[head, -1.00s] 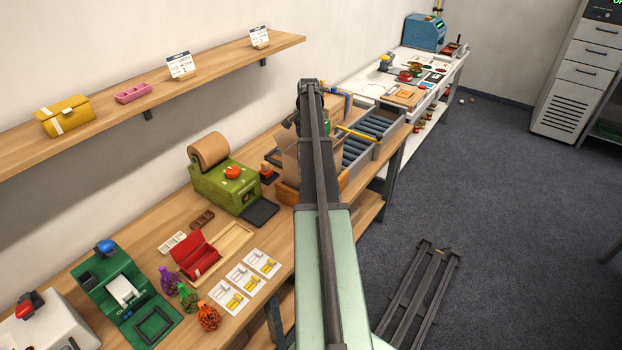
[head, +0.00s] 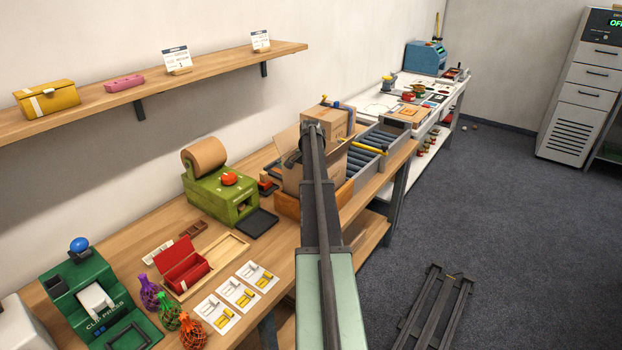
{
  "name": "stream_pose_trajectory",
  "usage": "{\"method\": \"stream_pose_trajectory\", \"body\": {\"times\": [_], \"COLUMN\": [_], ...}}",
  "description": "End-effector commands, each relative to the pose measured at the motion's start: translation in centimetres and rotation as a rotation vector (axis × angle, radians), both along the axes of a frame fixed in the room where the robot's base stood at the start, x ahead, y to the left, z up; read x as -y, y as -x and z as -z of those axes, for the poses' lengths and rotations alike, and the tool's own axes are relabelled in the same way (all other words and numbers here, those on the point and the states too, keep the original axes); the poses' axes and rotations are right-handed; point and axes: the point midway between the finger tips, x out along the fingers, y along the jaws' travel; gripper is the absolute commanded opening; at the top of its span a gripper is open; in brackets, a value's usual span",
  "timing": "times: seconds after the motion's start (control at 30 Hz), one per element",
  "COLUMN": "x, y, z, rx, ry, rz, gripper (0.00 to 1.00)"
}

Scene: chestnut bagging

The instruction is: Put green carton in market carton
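An open brown cardboard carton (head: 291,180), which I take to be the market carton, stands on the bench in a wooden-sided tray (head: 286,205). My arm crosses in front of it and hides much of it. My gripper (head: 292,160) shows only as a small dark part at the arm's far end, over the carton's left side. I cannot tell whether its fingers are open or what they hold. I see no green carton; it may be hidden by the arm or inside the brown carton.
A green roll machine (head: 212,192) stands left of the carton. An open red carton (head: 184,266), several net bags (head: 166,312) and a green clip press (head: 88,290) are nearer. A roller conveyor (head: 366,150) lies beyond. A yellow carton (head: 47,99) sits on the shelf.

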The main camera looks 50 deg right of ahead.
Motion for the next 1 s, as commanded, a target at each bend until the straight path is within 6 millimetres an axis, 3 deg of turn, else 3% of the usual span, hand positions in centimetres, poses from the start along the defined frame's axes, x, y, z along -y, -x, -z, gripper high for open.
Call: {"method": "stream_pose_trajectory", "body": {"times": [0.47, 0.5, 0.63, 1.0], "x": [0.0, 0.0, 0.0, 0.0], "y": [0.0, 0.0, 0.0, 0.0], "z": [1.2, 1.2, 1.2, 0.4], "rx": [0.0, 0.0, 0.0, 0.0], "ry": [0.0, 0.0, 0.001, 0.001], "rz": [0.0, 0.0, 0.0, 0.0], "gripper": [0.35, 0.7, 0.9, 0.91]}}
